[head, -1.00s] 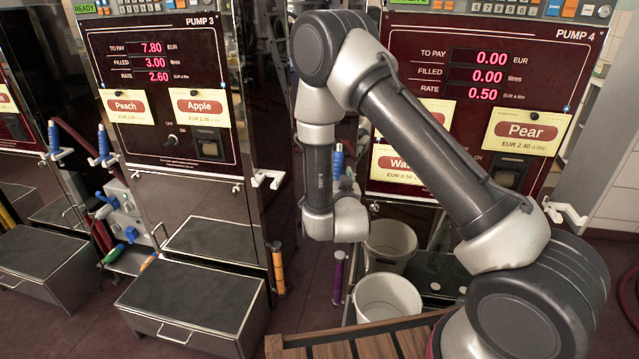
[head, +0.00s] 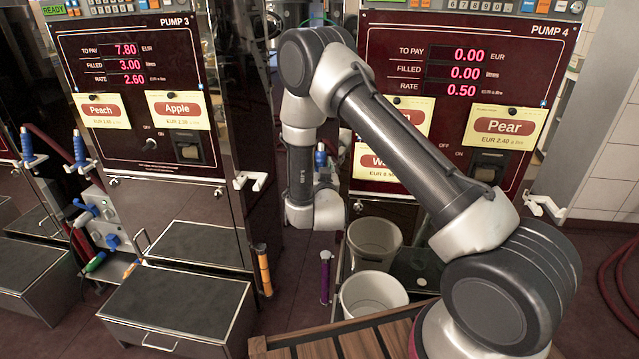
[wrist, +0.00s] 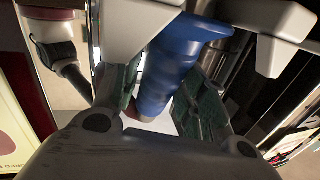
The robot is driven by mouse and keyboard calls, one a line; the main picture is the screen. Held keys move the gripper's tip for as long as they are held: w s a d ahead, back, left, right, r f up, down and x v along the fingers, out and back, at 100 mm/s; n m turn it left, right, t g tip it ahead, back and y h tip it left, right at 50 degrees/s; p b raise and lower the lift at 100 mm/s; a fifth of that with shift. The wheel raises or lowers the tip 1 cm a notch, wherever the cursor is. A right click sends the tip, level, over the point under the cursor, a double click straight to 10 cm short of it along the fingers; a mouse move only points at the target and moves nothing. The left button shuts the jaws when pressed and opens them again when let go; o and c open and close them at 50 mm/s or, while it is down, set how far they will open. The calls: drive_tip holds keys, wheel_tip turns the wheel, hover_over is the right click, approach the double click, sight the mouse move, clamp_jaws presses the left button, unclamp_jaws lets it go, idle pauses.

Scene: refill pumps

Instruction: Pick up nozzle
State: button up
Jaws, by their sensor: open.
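The nozzle (wrist: 172,65) with a blue handle fills the middle of the wrist view, tilted, its upper end bent to the right. My gripper (wrist: 166,95) is open, with a dark green finger pad on each side of the blue handle. I cannot tell whether either pad touches it. In the head view, the top of a blue nozzle (head: 321,157) shows just behind my wrist, at the left side of pump 4 (head: 465,75). My arm hides its lower part, and the gripper's fingers do not show there.
Pump 3 (head: 130,100) stands left, with blue nozzles (head: 80,150) beside it. An orange post (head: 263,270) and a purple post (head: 325,278) stand nearby. A grey step box (head: 180,310) is at front left.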

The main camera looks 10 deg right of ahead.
drive_tip(key=c, duration=0.9)
